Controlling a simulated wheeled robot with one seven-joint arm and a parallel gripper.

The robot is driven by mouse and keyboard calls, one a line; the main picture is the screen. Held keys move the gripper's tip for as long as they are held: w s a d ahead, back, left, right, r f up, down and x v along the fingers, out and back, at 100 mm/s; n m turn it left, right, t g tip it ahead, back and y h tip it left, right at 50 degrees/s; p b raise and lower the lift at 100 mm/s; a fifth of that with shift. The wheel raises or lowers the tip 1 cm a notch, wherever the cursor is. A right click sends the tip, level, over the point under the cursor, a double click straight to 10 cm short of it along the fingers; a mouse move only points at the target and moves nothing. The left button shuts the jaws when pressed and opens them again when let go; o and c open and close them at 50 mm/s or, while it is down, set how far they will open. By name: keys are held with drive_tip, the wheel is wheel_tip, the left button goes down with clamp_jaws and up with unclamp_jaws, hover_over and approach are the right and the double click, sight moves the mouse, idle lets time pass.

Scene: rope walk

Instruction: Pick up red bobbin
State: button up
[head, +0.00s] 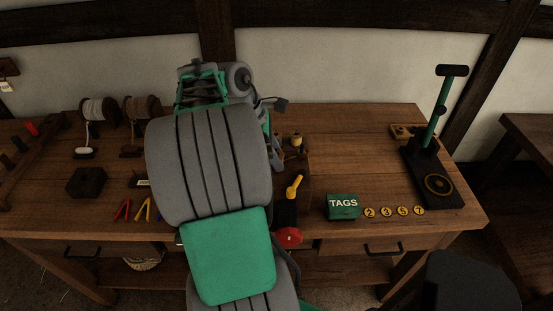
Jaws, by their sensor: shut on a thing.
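A small red cylinder (33,128) stands in the wooden rack at the far left of the bench. I cannot tell for sure whether it is a bobbin. My gripper (200,90), with its green and grey linkage, is above the back of the bench, well to the right of that rack. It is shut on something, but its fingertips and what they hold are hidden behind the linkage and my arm. No red bobbin shows plainly in its jaws.
Two wound spools (98,110) stand at the back left. A dark block (87,181) sits in front. A green TAGS box (343,206) and several yellow number discs (386,212) lie right of my arm. A tall green-and-black press (435,150) stands at the right end.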

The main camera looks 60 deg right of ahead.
clamp_jaws()
wheel_tip(320, 180, up, 11)
drive_tip(key=p, duration=0.5)
drive_tip(key=shift+f+p, duration=0.2)
drive_tip(key=shift+p, duration=0.15)
drive_tip(key=shift+f, duration=0.15)
drive_tip(key=shift+w, duration=0.1)
